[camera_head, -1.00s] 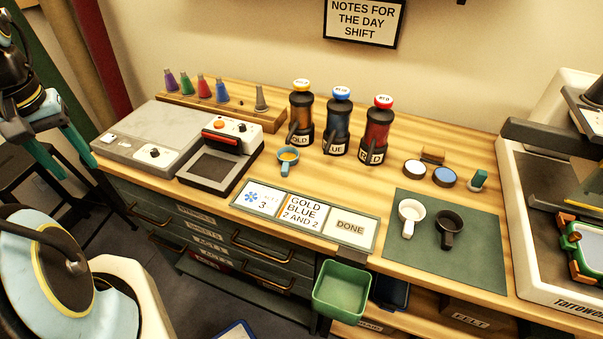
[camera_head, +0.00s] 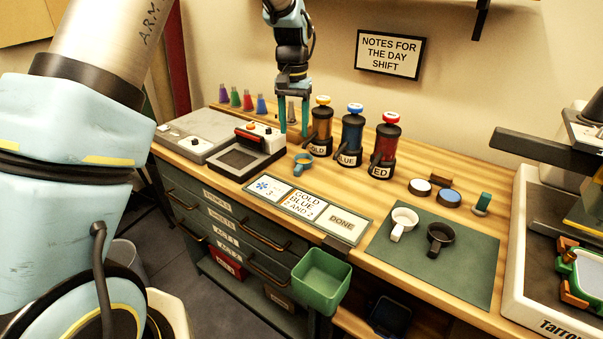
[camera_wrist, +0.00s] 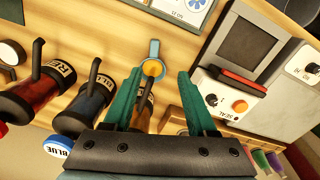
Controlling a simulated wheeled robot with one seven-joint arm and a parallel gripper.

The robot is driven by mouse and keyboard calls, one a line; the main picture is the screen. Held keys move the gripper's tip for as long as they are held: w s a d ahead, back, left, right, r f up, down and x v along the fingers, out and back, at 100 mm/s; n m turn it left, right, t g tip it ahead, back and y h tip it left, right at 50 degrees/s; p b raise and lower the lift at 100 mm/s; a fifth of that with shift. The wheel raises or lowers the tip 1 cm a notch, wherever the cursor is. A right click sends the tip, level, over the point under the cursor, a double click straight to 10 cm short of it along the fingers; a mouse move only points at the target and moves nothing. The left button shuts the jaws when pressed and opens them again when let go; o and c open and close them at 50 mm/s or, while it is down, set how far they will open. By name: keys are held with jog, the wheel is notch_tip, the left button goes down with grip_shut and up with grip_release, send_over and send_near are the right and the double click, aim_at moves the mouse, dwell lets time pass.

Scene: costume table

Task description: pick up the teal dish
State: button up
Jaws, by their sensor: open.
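The teal dish (camera_head: 302,165) is a small blue-teal cup with a handle and gold-coloured contents. It stands on the wooden bench between the grey sealing device and the gold bottle. In the wrist view the dish (camera_wrist: 154,48) shows just beyond and between the fingertips, handle pointing away. My gripper (camera_head: 293,131) points down with its teal fingers apart and empty, above and behind the dish. In the wrist view the open gripper (camera_wrist: 160,76) has the gold bottle partly hidden behind its fingers.
The gold (camera_head: 319,128), blue (camera_head: 352,132) and red (camera_head: 384,148) bottles stand close on the right. The sealing device (camera_head: 246,152) is on the left. The label tray (camera_head: 270,200) lies in front. A green mat (camera_head: 440,272) holds white and dark cups.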

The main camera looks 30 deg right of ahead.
jog(key=p, duration=0.1)
send_over(300, 165)
notch_tip(300, 165, down, 5)
jog(key=shift+d+f, duration=0.1)
jog(key=shift+d, duration=0.05)
jog(key=shift+a+f+p, duration=0.2)
jog(key=shift+f+p, duration=0.9)
jog(key=shift+f, duration=1.85)
jog(key=shift+c, duration=0.4)
grip_shut()
